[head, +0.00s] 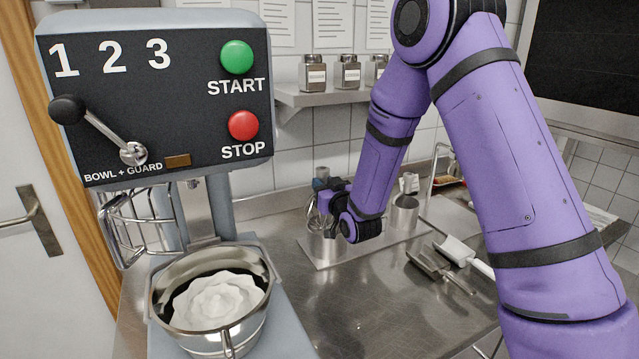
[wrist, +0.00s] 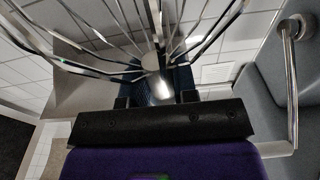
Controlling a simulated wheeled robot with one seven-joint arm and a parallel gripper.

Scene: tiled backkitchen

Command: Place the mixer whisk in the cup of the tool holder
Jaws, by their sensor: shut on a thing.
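The mixer whisk (wrist: 150,28) fills the top of the wrist view, its wire loops spreading from a round hub. My gripper (wrist: 156,92) is shut on its shank, just below the hub in that picture. In the head view my gripper (head: 325,188) is at the back of the steel counter, over the left metal cup (head: 326,246) of the tool holder (head: 366,247). The whisk wires (head: 315,220) show small at the rim of this cup. I cannot tell whether they are inside it or in front of it. My arm hides part of the holder.
A second cup (head: 404,213) stands at the holder's right end. Scoops (head: 440,268) lie on the counter to the right. The mixer (head: 160,100) with its bowl of white cream (head: 218,298) stands at left. A shelf (head: 310,97) with jars is above. The front middle counter is clear.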

